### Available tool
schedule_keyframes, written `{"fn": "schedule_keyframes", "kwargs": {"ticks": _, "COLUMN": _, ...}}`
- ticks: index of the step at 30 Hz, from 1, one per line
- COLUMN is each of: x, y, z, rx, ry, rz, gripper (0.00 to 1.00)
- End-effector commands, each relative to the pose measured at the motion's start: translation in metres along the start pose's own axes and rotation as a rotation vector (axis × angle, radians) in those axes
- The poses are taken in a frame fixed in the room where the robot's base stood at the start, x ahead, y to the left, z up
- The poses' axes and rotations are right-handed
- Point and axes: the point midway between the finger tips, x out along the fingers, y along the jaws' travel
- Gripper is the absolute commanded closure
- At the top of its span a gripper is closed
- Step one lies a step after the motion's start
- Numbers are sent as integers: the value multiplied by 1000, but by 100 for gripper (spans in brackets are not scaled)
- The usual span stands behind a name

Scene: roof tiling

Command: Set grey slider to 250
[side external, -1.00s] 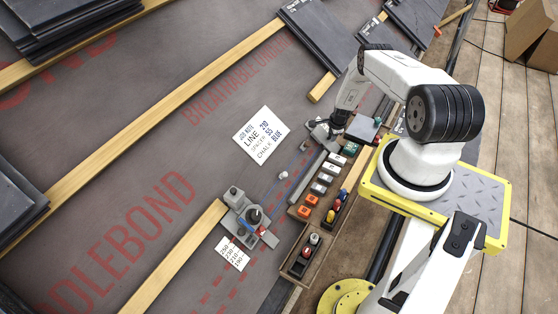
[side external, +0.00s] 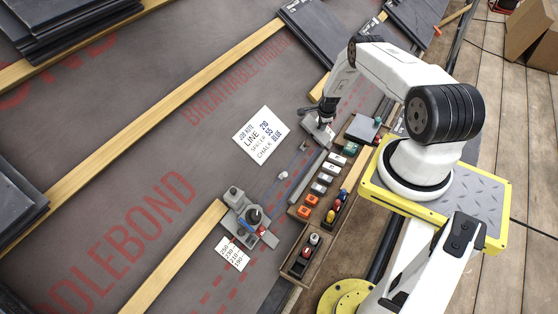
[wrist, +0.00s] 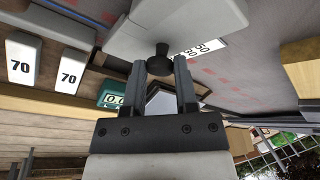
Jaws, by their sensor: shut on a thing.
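My gripper (side external: 327,114) is over a grey block (side external: 314,130) on the dark membrane, right of the written card. In the wrist view its fingers (wrist: 162,82) are shut on a black knob (wrist: 159,60) on the pale grey block (wrist: 185,20). A white strip with numbers (wrist: 207,47) shows beside this block; its digits are only partly legible. Another grey fixture (side external: 240,208) with a dark round knob sits at the end of a timber batten. Beside it lies a number card (side external: 232,253) that seems to list 250, 230, 210 and 190. Which grey part is the slider is unclear.
A written card (side external: 259,136) lies left of my gripper. A wooden tray (side external: 306,206) of white and orange blocks and a box with a grey pad (side external: 364,129) stand near my base. A long grey bar (side external: 305,178) lies beside the tray. Open membrane is to the left.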

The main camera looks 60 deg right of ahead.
Motion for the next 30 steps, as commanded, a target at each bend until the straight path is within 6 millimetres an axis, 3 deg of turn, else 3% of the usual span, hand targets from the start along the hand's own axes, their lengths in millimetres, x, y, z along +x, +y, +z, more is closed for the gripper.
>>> {"fn": "schedule_keyframes", "kwargs": {"ticks": 4, "x": -3, "y": -6, "z": 3, "rx": -4, "ry": -2, "rz": -9, "gripper": 100}}
{"fn": "schedule_keyframes", "kwargs": {"ticks": 5, "x": -3, "y": -6, "z": 3, "rx": -4, "ry": -2, "rz": -9, "gripper": 57}}
{"fn": "schedule_keyframes", "kwargs": {"ticks": 6, "x": -3, "y": -6, "z": 3, "rx": -4, "ry": -2, "rz": -10, "gripper": 45}}
{"fn": "schedule_keyframes", "kwargs": {"ticks": 8, "x": -2, "y": -5, "z": 3, "rx": -3, "ry": -2, "rz": -9, "gripper": 29}}
{"fn": "schedule_keyframes", "kwargs": {"ticks": 22, "x": -3, "y": -3, "z": 2, "rx": -2, "ry": -1, "rz": -5, "gripper": 29}}
{"fn": "schedule_keyframes", "kwargs": {"ticks": 30, "x": -16, "y": -4, "z": 1, "rx": -2, "ry": -1, "rz": -6, "gripper": 29}}
